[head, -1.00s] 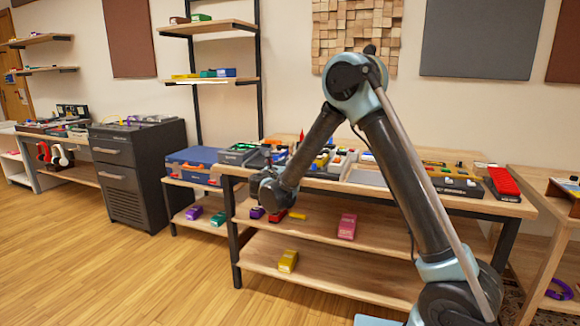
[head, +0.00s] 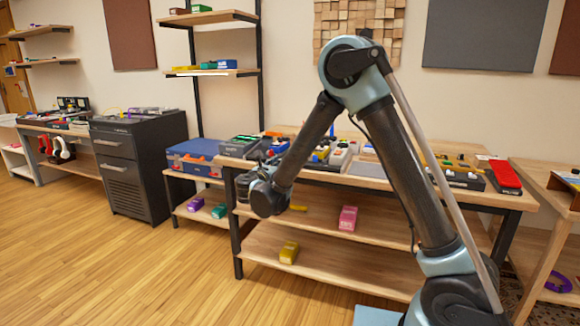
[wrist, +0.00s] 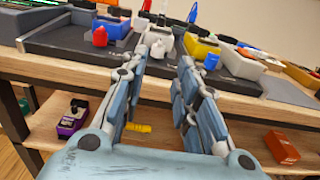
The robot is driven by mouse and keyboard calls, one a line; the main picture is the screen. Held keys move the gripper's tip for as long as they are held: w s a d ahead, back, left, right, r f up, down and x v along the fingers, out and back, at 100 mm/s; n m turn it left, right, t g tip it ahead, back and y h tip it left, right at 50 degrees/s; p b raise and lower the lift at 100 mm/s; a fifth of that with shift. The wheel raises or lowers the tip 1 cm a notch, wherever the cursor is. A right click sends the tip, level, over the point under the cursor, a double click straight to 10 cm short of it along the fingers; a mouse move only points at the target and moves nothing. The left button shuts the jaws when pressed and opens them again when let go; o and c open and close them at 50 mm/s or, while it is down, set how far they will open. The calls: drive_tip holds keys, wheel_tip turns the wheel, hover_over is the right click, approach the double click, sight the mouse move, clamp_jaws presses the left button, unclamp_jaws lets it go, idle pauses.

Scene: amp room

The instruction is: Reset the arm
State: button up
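My arm (head: 402,165) rises from the lower right, bends at a high elbow and reaches down to the left. Its wrist end hangs in front of the left part of the middle workbench (head: 509,201). In the wrist view my gripper (wrist: 166,62) has its two fingers apart, with nothing between them. The fingers point toward the bench's front edge (wrist: 232,100) and the gear on top. In the head view the fingers are mostly hidden behind the wrist.
The bench top holds several pedals and boxes, including a red pedal (head: 504,175). A pink pedal (head: 348,218) and a yellow pedal (head: 289,252) lie on the shelves below. A dark drawer cabinet (head: 137,165) stands left. The wooden floor in front is clear.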

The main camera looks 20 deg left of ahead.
drive_tip(key=w+d+r+m+g+h, duration=0.2)
drive_tip(key=d+m+g, duration=0.3)
drive_tip(key=d, duration=1.1)
drive_tip(key=w+d+r+m+g+h, duration=0.2)
drive_tip(key=d+m, duration=0.5)
drive_tip(key=d, duration=0.8)
drive_tip(key=s+d+f+m+g, duration=0.15)
drive_tip(key=s+d+m, duration=0.3)
drive_tip(key=d, duration=0.45)
drive_tip(key=s+d+f+m+g, duration=0.1)
drive_tip(key=s+d+m+g, duration=0.3)
drive_tip(key=d, duration=0.5)
drive_tip(key=s+d+f+m+g+y, duration=0.1)
drive_tip(key=s+d+f+m+y, duration=0.1)
drive_tip(key=s, duration=0.6)
drive_tip(key=s+d+f+m+g+y, duration=0.1)
drive_tip(key=s+d+f+m, duration=0.1)
drive_tip(key=s+f+m, duration=0.3)
drive_tip(key=s+d+f+m+g+y, duration=0.1)
drive_tip(key=s+d+f+m+y, duration=0.1)
drive_tip(key=s+m, duration=0.5)
drive_tip(key=s+f, duration=0.1)
drive_tip(key=s, duration=0.4)
drive_tip(key=shift+f+y, duration=0.3)
